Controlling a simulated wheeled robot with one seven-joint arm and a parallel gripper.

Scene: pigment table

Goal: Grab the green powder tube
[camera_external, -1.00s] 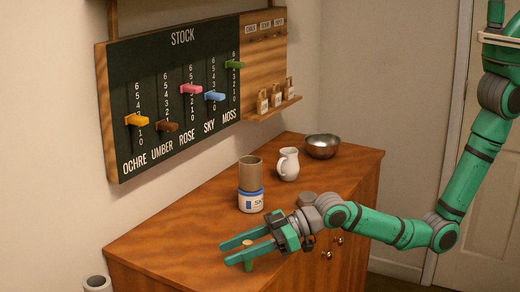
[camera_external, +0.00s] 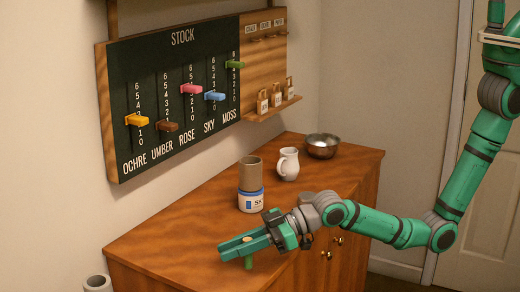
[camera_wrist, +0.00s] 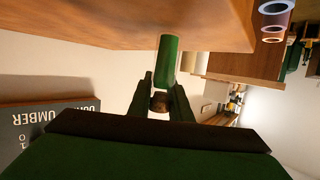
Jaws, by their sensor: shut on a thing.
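The green powder tube (camera_external: 248,262) stands upright near the front left edge of the wooden cabinet top, with a tan cork-like top showing above the fingers. My gripper (camera_external: 245,246) is shut on it, one finger on each side of its upper part. In the wrist view the tube (camera_wrist: 165,60) shows its green body between and beyond my fingertips (camera_wrist: 161,90), with its brown top close to the palm. The tube's foot looks to be on or very near the cabinet top; I cannot tell whether it touches.
A blue-and-white jar (camera_external: 251,203) with a tan cylinder (camera_external: 250,174) on it stands behind my gripper. A white jug (camera_external: 288,165) and a metal bowl (camera_external: 322,147) are further back. The STOCK board (camera_external: 175,95) with coloured sliders hangs on the wall. The cabinet top (camera_external: 190,240) is clear left of my gripper.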

